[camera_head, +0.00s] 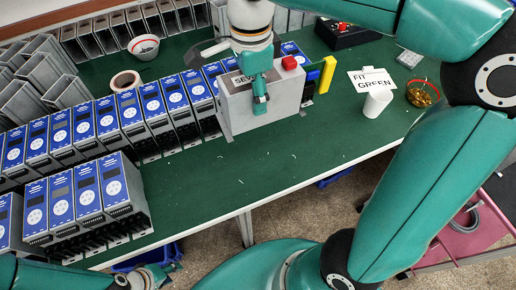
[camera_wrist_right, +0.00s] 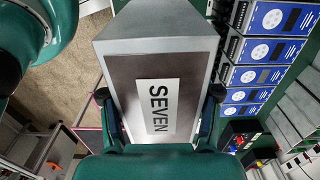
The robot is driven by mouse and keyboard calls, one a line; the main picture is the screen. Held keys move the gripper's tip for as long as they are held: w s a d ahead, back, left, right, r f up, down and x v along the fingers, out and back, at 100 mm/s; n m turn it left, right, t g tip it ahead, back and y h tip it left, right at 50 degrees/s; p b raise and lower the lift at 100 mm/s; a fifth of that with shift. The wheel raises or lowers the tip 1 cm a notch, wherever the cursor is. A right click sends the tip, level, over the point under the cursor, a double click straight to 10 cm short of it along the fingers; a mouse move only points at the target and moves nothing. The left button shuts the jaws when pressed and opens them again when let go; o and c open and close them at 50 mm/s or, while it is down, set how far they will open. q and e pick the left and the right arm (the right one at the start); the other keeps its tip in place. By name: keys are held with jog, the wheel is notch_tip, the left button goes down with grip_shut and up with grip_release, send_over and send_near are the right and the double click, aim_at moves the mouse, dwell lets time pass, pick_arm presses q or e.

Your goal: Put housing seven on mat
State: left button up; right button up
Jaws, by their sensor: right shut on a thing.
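Housing seven (camera_head: 240,105) is a grey box with a "SEVEN" label, in front of the row of blue-faced units in the head view. My right gripper (camera_head: 260,88) reaches down over it and is shut on it. In the right wrist view the housing (camera_wrist_right: 157,55) sits between both fingers, label facing the camera. I cannot tell whether its base touches the green surface. The green mat-like surface (camera_head: 250,168) covers the bench, with a bare stretch in front of the housing. My left gripper (camera_head: 150,277) is low at the left, off the bench's front edge; its jaw opening is unclear.
Blue-faced units (camera_head: 130,110) stand in rows left of and behind the housing. Empty grey housings (camera_head: 45,72) stand at the back left. A yellow block (camera_head: 327,74), white cup (camera_head: 377,103), "FIT GREEN" card (camera_head: 371,78) and bowl of small parts (camera_head: 422,94) are to the right.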

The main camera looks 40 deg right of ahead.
notch_tip(320, 180, down, 20)
jog(key=shift+w+r, duration=0.1)
jog(key=shift+r, duration=0.15)
dwell(0.3)
jog(key=shift+f, duration=0.1)
jog(key=o, duration=1.5)
notch_tip(320, 180, up, 12)
jog(key=shift+r, duration=0.15)
